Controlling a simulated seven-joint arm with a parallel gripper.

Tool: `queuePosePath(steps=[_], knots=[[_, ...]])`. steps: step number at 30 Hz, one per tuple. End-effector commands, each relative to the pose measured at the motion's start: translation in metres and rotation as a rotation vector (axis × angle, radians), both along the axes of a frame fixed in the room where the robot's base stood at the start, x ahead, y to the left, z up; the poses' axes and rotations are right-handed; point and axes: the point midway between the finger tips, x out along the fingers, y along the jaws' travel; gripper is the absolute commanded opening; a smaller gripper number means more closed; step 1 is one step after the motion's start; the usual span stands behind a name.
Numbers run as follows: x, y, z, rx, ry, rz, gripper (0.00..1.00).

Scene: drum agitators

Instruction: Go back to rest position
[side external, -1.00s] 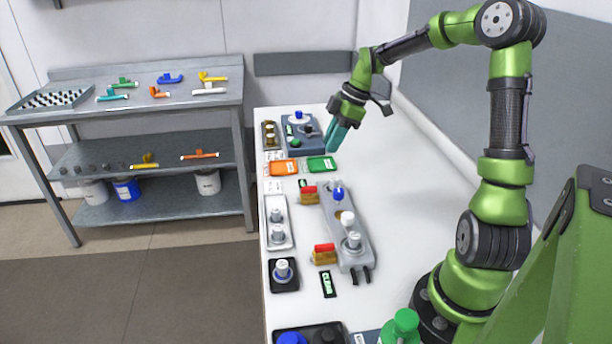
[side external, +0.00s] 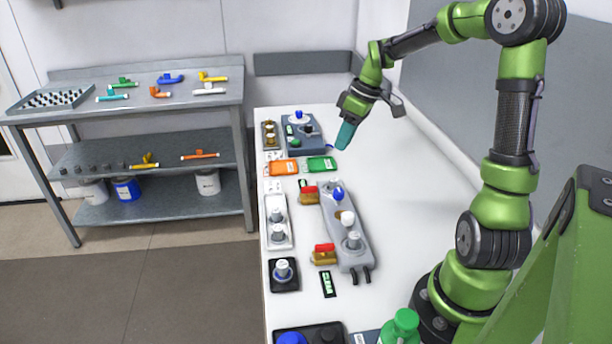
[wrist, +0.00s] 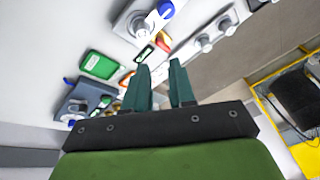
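My gripper (side external: 344,144) has teal fingers and hangs in the air over the far part of the white table (side external: 405,190). In the wrist view my gripper (wrist: 160,66) shows two separated fingers with nothing held between them. The arm is bent at the elbow, with the forearm reaching out over the table. The fingertips look above and to the right of the green tray (side external: 322,164); their exact height is unclear.
A grey agitator base (side external: 346,232) with knobs stands mid-table. A blue-grey device (side external: 304,135) is at the far end. An orange tray (side external: 284,168) lies beside the green one. A metal shelf (side external: 150,110) stands left. The table's right side is clear.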

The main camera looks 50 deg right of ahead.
Motion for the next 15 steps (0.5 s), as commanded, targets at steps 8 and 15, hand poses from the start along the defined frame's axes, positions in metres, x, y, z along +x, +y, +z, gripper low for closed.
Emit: queuePosePath(steps=[8,15], knots=[[-0.051,0.089,0.03,-0.032,-0.025,-0.546,0.24],[-0.1,0.159,0.053,0.133,-0.187,-0.691,0.24]])
